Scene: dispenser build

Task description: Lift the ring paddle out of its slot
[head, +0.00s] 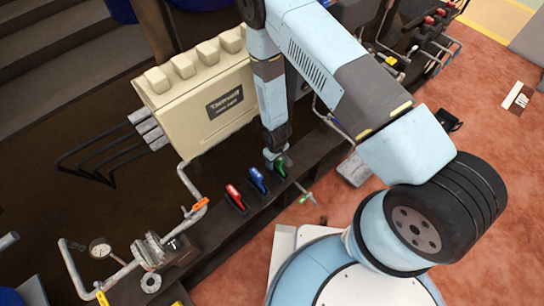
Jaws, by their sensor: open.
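My gripper (276,162) points down at the green handle, at the right end of the row. It is open and right at the handle, partly covering it. Whether the fingers touch it is too small to tell.
A beige ribbed cabinet (180,105) stands behind the row. Pipes with a gauge (100,249), a valve block (165,250) and a grey ring (151,283) are at the lower left. More pipework (425,45) is at the upper right. Reddish floor (495,135) lies open on the right.

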